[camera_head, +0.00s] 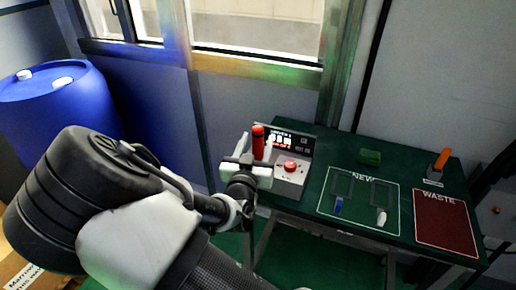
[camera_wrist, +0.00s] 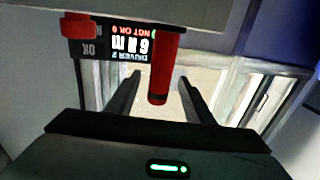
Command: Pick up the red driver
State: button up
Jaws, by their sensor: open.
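The red driver (camera_head: 258,143) stands upright at the left side of a grey control box (camera_head: 292,168) on the green table. The red driver also shows in the wrist view (camera_wrist: 163,68), where its end lies between the two dark fingers. My gripper (camera_head: 256,148) is open at the driver, with its fingers pointing toward it. It also shows in the wrist view (camera_wrist: 159,92), with one finger on each side of the driver. I cannot tell whether either finger touches it. The driver's lower part is hidden behind my gripper in the head view.
The control box has a red button (camera_head: 291,166) and a lit display (camera_wrist: 128,43). A blue barrel (camera_head: 55,105) stands left.

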jog(key=shift+w+d, duration=0.15)
jog(key=shift+w, duration=0.95)
grip_shut()
